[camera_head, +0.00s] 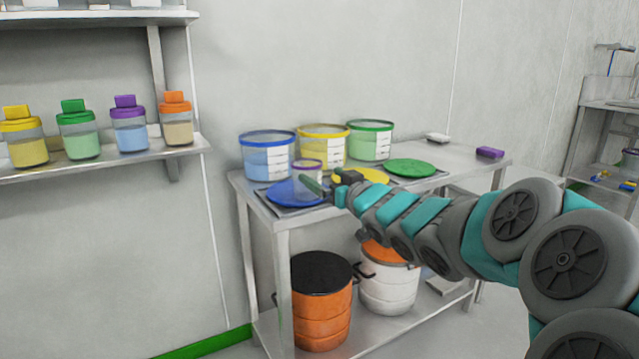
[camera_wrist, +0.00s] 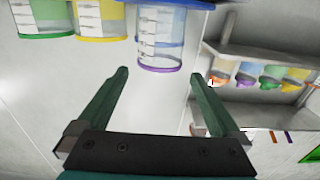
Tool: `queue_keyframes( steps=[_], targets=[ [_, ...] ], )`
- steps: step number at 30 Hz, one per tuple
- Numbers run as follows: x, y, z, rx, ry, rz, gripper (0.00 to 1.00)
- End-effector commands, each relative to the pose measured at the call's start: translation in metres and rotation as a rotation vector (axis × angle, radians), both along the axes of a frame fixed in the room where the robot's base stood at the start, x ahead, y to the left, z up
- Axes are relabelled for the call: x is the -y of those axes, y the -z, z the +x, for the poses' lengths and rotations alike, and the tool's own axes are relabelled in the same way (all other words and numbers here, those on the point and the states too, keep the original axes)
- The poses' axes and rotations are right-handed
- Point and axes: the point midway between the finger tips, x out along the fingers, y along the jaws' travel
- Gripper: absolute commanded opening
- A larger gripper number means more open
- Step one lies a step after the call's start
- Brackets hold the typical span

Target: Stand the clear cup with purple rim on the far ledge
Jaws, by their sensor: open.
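The clear cup with the purple rim (camera_head: 307,172) is upright over the blue lid (camera_head: 284,196) at the left end of the steel table; I cannot tell whether it touches the lid. My gripper (camera_head: 318,186) is open beside it, with a green finger crossing the cup's lower part in the head view. In the wrist view, which looks upside down, the cup (camera_wrist: 160,50) is just ahead of the open fingertips (camera_wrist: 160,76), between their lines. No grip on it shows. Which surface is the far ledge is not clear; a wall shelf (camera_head: 100,165) is at left.
Blue (camera_head: 265,160), yellow (camera_head: 330,135) and green (camera_head: 369,145) rimmed tubs stand behind. Yellow (camera_head: 360,177) and green (camera_head: 410,168) lids lie right. Several coloured-cap jars line the wall shelf. Orange (camera_head: 320,310) and white (camera_head: 388,285) drums stand below. A purple block (camera_head: 490,152) lies far right.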

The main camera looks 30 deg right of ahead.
Motion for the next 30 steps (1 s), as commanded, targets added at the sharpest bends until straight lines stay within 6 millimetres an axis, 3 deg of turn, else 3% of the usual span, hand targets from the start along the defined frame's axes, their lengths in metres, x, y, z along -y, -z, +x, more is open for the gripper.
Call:
queue_keyframes(
  steps=[11,14,17,20,23,26,30],
  targets=[
    [-0.003,0.005,-0.002,-0.028,0.01,-0.004,1.0],
    [-0.012,0.025,-0.003,-0.118,0.044,-0.011,1.0],
    [-0.026,0.06,-0.014,-0.283,0.096,-0.027,1.0],
    [-0.045,0.105,-0.042,-0.491,0.148,-0.043,1.0],
    [-0.067,0.148,-0.084,-0.706,0.178,-0.058,1.0],
    [-0.092,0.186,-0.14,-0.928,0.192,-0.066,1.0],
    [-0.132,0.225,-0.23,-1.229,0.171,-0.07,1.0]
  ],
)
